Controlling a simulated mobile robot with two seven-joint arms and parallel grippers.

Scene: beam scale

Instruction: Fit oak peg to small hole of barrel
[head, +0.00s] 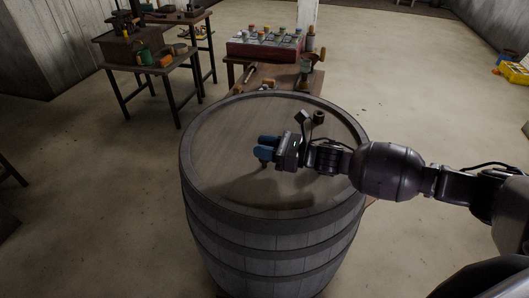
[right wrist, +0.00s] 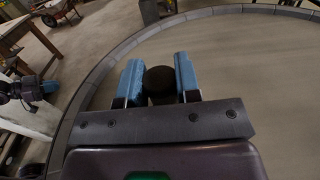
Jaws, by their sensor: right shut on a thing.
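My right gripper (head: 268,147) is above the barrel's round top, its blue fingers shut on the oak peg (head: 264,164). In the head view only a small brown end of the peg shows below the fingers. In the right wrist view the peg (right wrist: 160,78) is a dark round end between the blue fingers. The barrel (head: 222,153) stands upright with a raised rim. No hole shows; the gripper and its shadow cover part of the top. What looks like my left gripper (right wrist: 42,88) is at the left of the right wrist view, apart from the barrel; its jaws are unclear.
A bench (head: 312,84) with tools and a red box (head: 250,48) is just behind the barrel. Another table (head: 130,62) stands back left. The barrel top's left part is clear.

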